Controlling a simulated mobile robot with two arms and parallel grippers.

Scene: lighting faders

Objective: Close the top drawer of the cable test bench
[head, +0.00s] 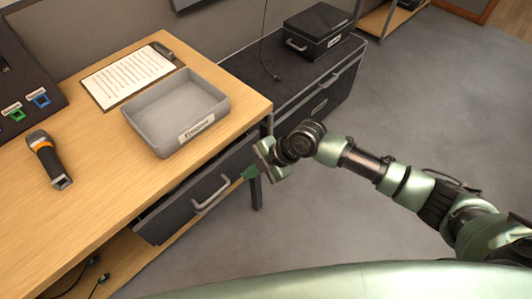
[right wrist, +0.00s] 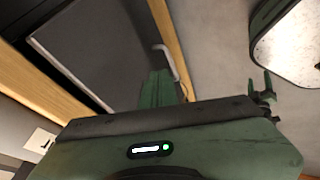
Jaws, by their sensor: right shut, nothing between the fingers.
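The cable test bench (head: 100,190) is a wooden-topped table at the left in the head view. Its dark drawer front (head: 180,212) with a grey bar handle (head: 213,194) lies just under the near edge of the top. I cannot tell how far the drawer stands out. My right gripper (head: 248,173) is shut and empty beside the right end of the drawer front, to the right of the handle. In the right wrist view its closed green fingers (right wrist: 158,90) point toward the dark drawer (right wrist: 95,45) and its handle (right wrist: 165,58). My left gripper is not in view.
A dark low cabinet (head: 325,90) with a black case (head: 318,28) stands behind. Grey floor lies open at the right.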

